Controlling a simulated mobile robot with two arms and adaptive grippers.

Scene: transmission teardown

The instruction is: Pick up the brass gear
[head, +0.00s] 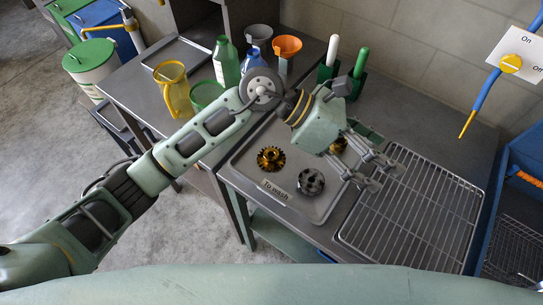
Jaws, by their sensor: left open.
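A brass gear (271,158) lies on the left part of the grey tray marked "To wash" (238,160). A second brass-coloured part (339,145) lies farther right in the tray, partly hidden by my left gripper. A dark grey gear (311,182) lies near the tray's front right. My left gripper (384,176) is open and appears empty. Its fingers extend over the tray's right edge and the wire rack, to the right of both brass parts. My right gripper is not in view.
A wire rack (410,215) covers the bench on the right. A yellow jug (174,90), a green bottle (226,62), funnels (287,46) and green-based brushes (358,75) stand at the back. A blue hose (487,88) hangs at the right.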

